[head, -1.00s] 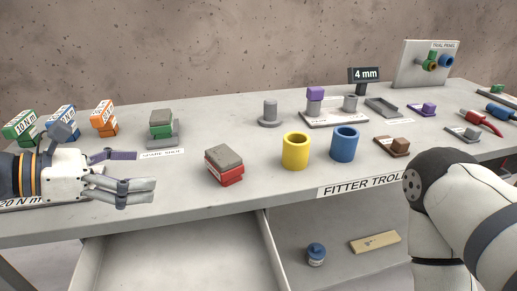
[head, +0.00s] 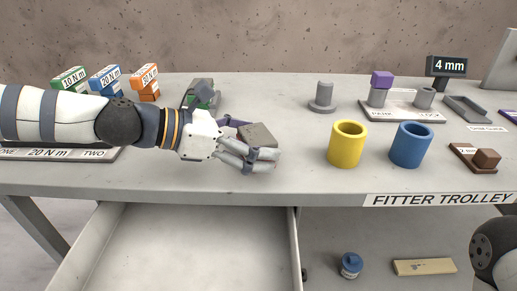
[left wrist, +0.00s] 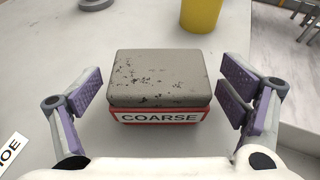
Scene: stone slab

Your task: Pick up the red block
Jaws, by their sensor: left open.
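The red block (left wrist: 205,117) has a worn grey top and a label reading COARSE. It stands on the bench top. In the left wrist view it sits between the two spread purple-padded fingers of my left gripper (left wrist: 161,92), with a gap on each side. In the head view my left gripper (head: 256,147) is open around the block. There the grey top (head: 257,133) shows above the fingers and the red part is mostly hidden. My right gripper is out of view.
A yellow cup (head: 346,145) and a blue cup (head: 410,146) stand right of the block. A grey peg (head: 323,96) is behind. Small labelled green, blue and orange blocks (head: 145,82) stand at back left. An open drawer (head: 190,250) lies below the front edge.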

